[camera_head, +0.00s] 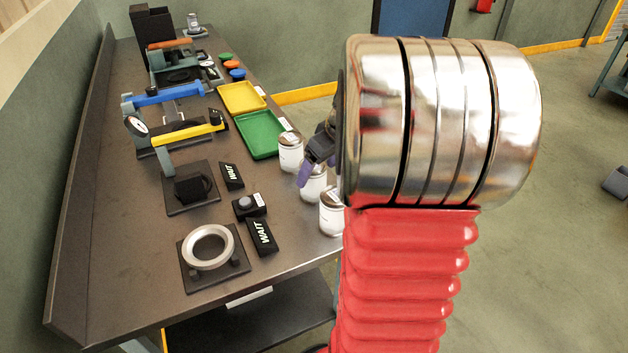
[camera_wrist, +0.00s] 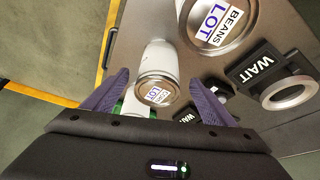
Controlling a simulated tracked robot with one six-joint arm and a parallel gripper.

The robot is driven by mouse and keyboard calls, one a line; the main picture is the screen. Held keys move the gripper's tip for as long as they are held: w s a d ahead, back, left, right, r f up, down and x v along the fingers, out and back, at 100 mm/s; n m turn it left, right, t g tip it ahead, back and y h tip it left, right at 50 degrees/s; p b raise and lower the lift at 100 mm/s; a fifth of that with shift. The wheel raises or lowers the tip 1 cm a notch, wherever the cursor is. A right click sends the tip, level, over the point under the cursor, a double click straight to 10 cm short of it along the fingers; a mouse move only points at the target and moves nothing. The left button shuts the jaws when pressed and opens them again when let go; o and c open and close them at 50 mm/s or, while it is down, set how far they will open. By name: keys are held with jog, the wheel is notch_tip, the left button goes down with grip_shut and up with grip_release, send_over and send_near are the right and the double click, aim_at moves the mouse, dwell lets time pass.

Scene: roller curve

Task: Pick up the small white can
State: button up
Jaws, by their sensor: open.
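Several white cans stand in a row along the bench's right edge: a far can (camera_head: 290,153), a middle can (camera_head: 312,187) and a near can (camera_head: 332,214). I cannot tell surely which is the small one. My gripper (camera_head: 309,168) is over the row, largely hidden behind my arm. In the wrist view my gripper (camera_wrist: 160,80) is open, with purple fingers on either side of a white can (camera_wrist: 158,62) whose lid label ends in "LOT". No finger clearly touches it. A larger-looking can labelled "BEANS LOT" (camera_wrist: 222,22) stands beyond it. Another white can is partly hidden lower down (camera_wrist: 136,106).
The dark bench (camera_head: 120,250) holds a green tray (camera_head: 259,134), a yellow tray (camera_head: 240,98), black "WAIT" signs (camera_head: 262,237) and a ring fixture (camera_head: 208,247). Blue and yellow handled fixtures stand farther back. The bench edge is close beside the cans; open floor lies to the right.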

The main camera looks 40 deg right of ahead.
jog(key=shift+x, duration=2.6)
jog(key=shift+w, duration=0.1)
jog(key=shift+c, duration=0.5)
jog(key=shift+d+r, duration=0.1)
jog(key=c, duration=1.3)
